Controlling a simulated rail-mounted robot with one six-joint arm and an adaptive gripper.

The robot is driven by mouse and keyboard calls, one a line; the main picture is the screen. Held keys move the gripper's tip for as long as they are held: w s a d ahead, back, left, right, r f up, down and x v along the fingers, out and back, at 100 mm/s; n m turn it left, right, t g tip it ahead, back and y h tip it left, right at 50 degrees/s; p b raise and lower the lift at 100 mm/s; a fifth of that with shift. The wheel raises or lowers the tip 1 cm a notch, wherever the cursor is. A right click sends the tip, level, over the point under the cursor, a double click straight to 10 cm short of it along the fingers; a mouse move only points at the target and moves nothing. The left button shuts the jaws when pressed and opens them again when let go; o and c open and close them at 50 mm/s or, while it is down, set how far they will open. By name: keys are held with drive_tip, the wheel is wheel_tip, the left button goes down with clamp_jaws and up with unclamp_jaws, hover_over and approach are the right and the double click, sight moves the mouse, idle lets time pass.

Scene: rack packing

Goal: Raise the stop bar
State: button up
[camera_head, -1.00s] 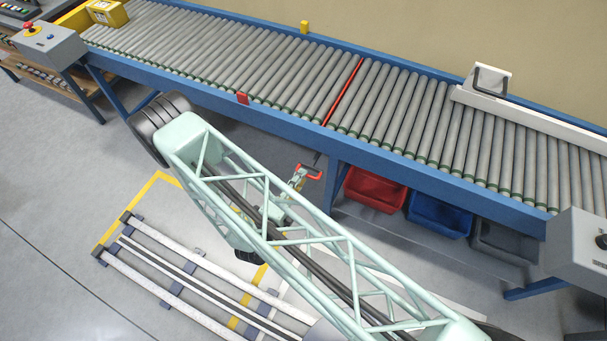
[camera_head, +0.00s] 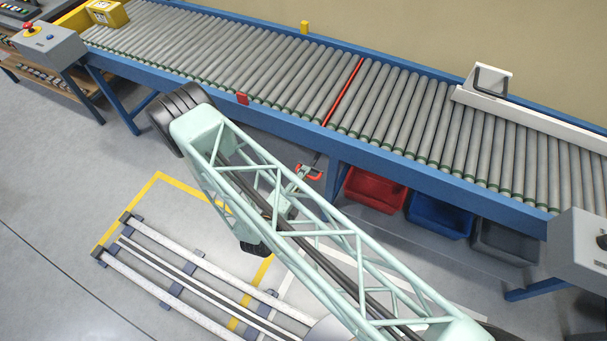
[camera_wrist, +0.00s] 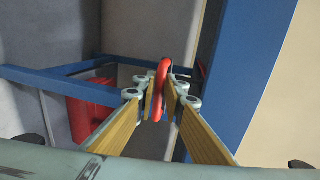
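The stop bar (camera_head: 345,92) is a thin red bar across the roller conveyor, lying between two rollers at about roller height. A red looped handle (camera_head: 318,177) hangs below the conveyor's near rail, on a short dark rod. My gripper (camera_head: 302,174) is at this handle, partly hidden by my arm in the head view. In the wrist view the red handle (camera_wrist: 163,72) stands upright between the tips of my gripper (camera_wrist: 162,97). The tan-padded fingers close in on it from both sides and look shut on it. The stop bar does not show in the wrist view.
The blue conveyor frame (camera_head: 190,79) runs close above the handle. Red (camera_head: 375,190), blue (camera_head: 440,214) and grey (camera_head: 503,240) bins stand below it. A yellow box (camera_head: 107,13) sits at the far left end. A white bracketed rail (camera_head: 530,114) lies on the rollers at right.

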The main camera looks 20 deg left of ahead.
clamp_jaws()
drive_tip(key=shift+r, duration=0.1)
drive_tip(key=shift+r+p, duration=1.15)
drive_tip(key=shift+r, duration=2)
drive_tip(key=shift+o, duration=1.6)
unclamp_jaws()
drive_tip(key=shift+r, duration=0.15)
drive_tip(key=shift+o, duration=0.7)
drive_tip(key=shift+s+a, duration=0.1)
drive_tip(key=shift+s, duration=0.1)
